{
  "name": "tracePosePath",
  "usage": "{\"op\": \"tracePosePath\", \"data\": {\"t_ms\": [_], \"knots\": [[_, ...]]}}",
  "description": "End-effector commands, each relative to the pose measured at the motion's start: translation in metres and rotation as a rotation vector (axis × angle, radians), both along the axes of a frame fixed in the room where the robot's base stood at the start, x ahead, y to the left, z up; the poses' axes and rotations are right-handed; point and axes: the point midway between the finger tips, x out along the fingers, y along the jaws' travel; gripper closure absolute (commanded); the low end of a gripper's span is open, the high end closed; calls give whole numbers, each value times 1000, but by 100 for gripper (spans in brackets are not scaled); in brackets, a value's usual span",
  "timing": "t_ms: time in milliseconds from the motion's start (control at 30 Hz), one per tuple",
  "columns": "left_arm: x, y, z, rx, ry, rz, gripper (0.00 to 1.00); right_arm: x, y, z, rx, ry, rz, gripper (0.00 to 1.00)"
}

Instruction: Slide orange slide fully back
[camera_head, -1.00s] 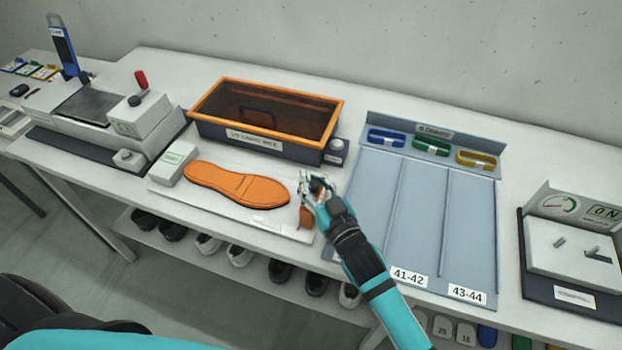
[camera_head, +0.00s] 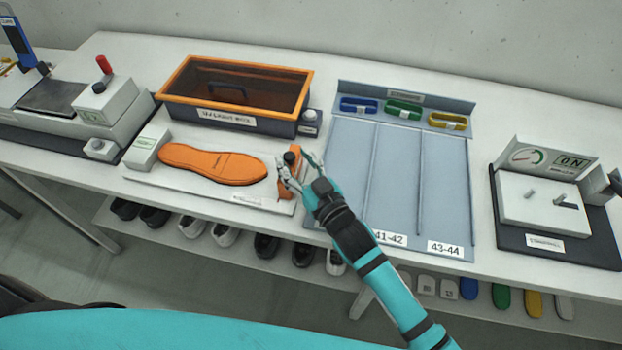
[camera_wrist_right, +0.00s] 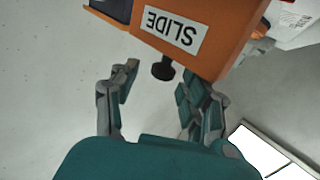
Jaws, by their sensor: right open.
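The orange slide (camera_head: 291,158) stands at the right end of the white board (camera_head: 190,196), beside an orange insole (camera_head: 215,163). My right gripper (camera_head: 297,170) is at the slide with its fingers apart, hiding part of it. In the right wrist view the slide (camera_wrist_right: 228,30) fills the top, with a white SLIDE label (camera_wrist_right: 174,29) upside down. A black knob (camera_wrist_right: 163,71) sticks out of it towards my open right gripper (camera_wrist_right: 159,80), between the fingertips; the fingers are not closed on it. My left gripper is not in view.
An orange-rimmed dark box (camera_head: 238,117) stands behind the board. A small grey-white block (camera_head: 147,146) is at the board's left end. A blue-grey sorting tray (camera_head: 345,185) lies close to my right gripper's right side. A gauge machine (camera_head: 545,205) is farther right.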

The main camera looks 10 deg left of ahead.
Motion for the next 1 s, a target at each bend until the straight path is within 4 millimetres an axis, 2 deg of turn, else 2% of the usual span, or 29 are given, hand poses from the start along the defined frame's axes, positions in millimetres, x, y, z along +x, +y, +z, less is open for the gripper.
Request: {"op": "tracePosePath", "data": {"t_ms": [200, 433, 633, 1000], "knots": [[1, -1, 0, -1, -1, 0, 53, -36, -34, -2, -3, 2, -1, 53], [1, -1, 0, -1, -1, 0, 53, -65, -60, -2, -3, 3, -1, 53], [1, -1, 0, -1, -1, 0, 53, -74, -69, -1, -1, 1, -1, 53], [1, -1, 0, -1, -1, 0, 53, -74, -69, -1, -2, 2, -1, 53]]}}
